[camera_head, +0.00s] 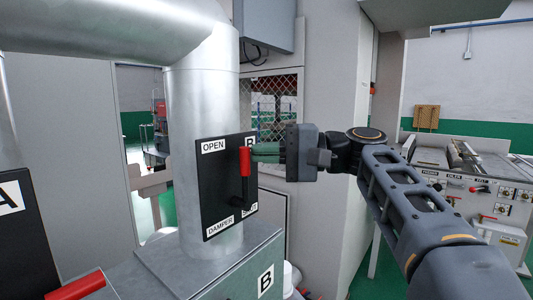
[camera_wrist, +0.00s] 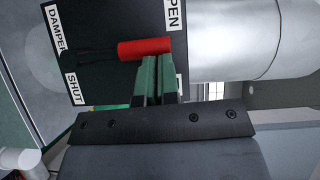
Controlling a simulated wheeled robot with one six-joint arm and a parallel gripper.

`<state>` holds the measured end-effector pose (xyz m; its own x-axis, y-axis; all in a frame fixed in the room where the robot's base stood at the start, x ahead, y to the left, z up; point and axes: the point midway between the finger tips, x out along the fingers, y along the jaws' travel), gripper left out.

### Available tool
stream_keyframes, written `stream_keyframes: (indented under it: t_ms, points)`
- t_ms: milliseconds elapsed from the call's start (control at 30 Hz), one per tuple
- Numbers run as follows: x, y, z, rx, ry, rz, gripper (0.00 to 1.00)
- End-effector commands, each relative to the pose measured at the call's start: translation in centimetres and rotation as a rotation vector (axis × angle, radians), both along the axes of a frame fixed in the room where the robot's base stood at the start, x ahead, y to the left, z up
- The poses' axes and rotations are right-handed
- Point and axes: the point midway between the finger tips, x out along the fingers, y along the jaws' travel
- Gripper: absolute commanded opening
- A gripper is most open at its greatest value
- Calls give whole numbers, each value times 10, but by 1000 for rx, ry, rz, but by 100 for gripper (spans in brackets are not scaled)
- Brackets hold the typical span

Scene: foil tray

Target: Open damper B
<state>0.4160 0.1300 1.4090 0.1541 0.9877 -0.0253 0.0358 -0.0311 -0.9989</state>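The damper B plate (camera_head: 217,180) is a black panel on a silver duct, with OPEN at its top left, B at its top right, DAMPER at its bottom left and SHUT at its bottom right. Its lever stands about upright, red grip (camera_head: 245,161) at the upper end, near the B label. In the wrist view the red grip (camera_wrist: 145,48) lies across the fingertips. My gripper (camera_head: 256,150) comes from the right. Its green fingers (camera_wrist: 155,65) are close together, tips at the grip's side; they look shut, not around it. Whether they touch is hard to tell.
A grey box marked B (camera_head: 266,281) stands below the duct. Another black plate marked A (camera_head: 12,197) and a red handle (camera_head: 75,285) are at the left. A control bench (camera_head: 480,180) stands at the far right.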

Motion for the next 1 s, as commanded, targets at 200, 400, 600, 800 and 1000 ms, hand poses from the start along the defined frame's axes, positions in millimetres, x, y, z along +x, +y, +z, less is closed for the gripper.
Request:
stream_keyframes:
  t_ms: [200,400,600,800,1000]
  points:
    - [0,1,-1,-4,0,1,0]
    - [0,1,-1,-3,0,1,0]
    - [4,-6,1,-3,1,2,0]
    - [17,-31,4,0,0,10,0]
    - [9,-73,0,-1,-4,8,0]
